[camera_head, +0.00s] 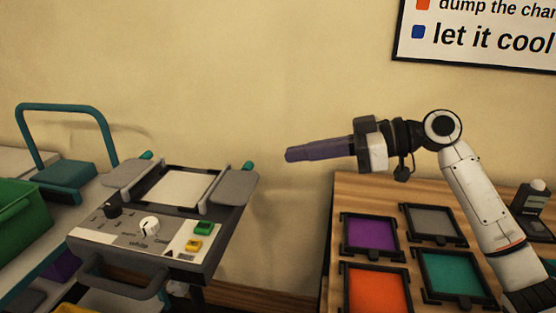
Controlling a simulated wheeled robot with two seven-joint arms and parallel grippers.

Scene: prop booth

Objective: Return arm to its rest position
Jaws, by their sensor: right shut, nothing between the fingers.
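My right arm (485,200) rises from the lower right and bends left at its upper joint. My right gripper (300,154) points left, level, with its purple-grey fingers shut and nothing between them. It is in the air above the gap between the grey machine and the wooden table, against the plain wall. My left arm and gripper are not in view.
A grey machine (150,262) with knobs and buttons stands at left. The wooden table (350,190) at right holds purple (370,234), grey (433,221), orange (377,290) and teal (452,273) framed panels. A green bin (20,222) and cart handle (65,106) are far left.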

